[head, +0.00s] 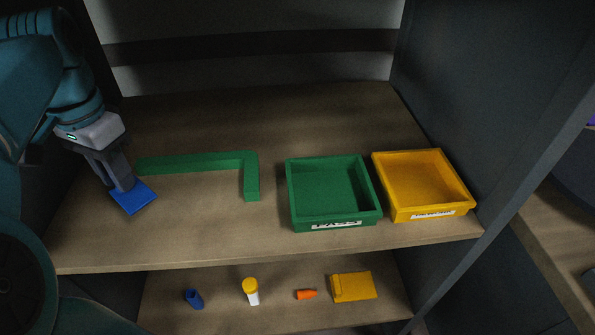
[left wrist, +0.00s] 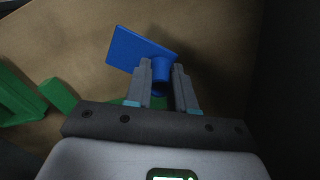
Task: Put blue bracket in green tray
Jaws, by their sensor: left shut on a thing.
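The blue bracket (head: 134,197) is at the left end of the upper shelf, under my left gripper (head: 122,186). In the left wrist view the blue bracket (left wrist: 140,50) shows a flat plate and a round part, with the round part between the two fingers of my left gripper (left wrist: 162,82). My left gripper is shut on it. I cannot tell whether the plate touches the shelf. The green tray (head: 376,213) stands empty to the right on the same shelf, with a white label on its front. My right gripper is not in view.
A green L-shaped bar (head: 200,162) lies between my left gripper and the green tray. A yellow tray (head: 466,200) stands right of the green one. The lower shelf holds a blue piece (head: 194,299), a yellow-capped bottle (head: 251,291), an orange piece (head: 306,294) and a yellow piece (head: 353,287).

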